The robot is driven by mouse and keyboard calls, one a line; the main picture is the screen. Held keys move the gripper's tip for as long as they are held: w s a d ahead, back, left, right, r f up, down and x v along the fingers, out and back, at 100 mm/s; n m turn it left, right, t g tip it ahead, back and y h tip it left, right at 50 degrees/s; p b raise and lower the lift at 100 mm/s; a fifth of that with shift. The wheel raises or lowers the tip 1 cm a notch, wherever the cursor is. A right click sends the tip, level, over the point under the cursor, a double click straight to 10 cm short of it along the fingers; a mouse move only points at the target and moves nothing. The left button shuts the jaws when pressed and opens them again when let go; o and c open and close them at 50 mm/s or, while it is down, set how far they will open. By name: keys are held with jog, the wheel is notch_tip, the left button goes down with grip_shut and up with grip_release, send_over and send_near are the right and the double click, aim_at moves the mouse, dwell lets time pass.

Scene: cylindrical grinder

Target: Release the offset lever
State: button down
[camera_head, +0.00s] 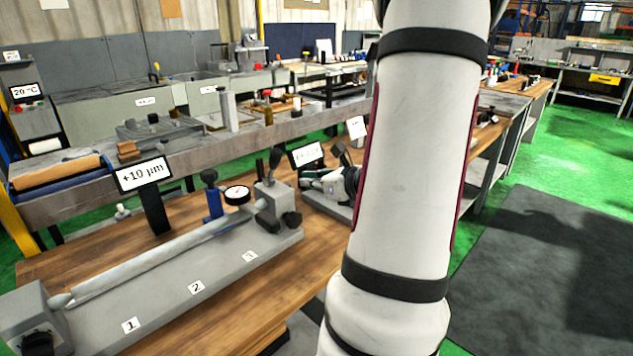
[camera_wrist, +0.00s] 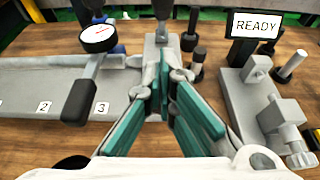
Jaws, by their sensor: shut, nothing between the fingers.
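The grey grinder bed carries a tailstock, its grey block (camera_head: 270,196) at the right end of the bed. A lever with a thick black grip (camera_wrist: 80,101) on a grey rod reaches toward the front in the wrist view, near the label 3. I cannot tell for certain that it is the offset lever. An upright lever with a black knob (camera_head: 276,157) also stands on the tailstock. My gripper (camera_wrist: 168,75) has its teal-padded fingers together and empty. In the wrist view it appears to the right of the black grip, apart from it.
A round dial gauge (camera_wrist: 99,37) is beside the tailstock. A long grey cylinder (camera_head: 150,261) lies along the bed. A "+10 µm" sign (camera_head: 143,174) stands behind. A READY display (camera_wrist: 255,26) and a grey fixture (camera_wrist: 240,105) are at right. Bare wooden bench shows in front.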

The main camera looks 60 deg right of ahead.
aim_at(275, 168)
jog(key=w+d, duration=0.2)
jog(key=w, duration=0.6)
jog(key=shift+r+p, duration=0.15)
jog(key=shift+p, duration=0.3)
jog(key=shift+w+r+g+p, duration=0.2)
jog(key=shift+g+p, duration=0.1)
jog(key=shift+p, duration=0.15)
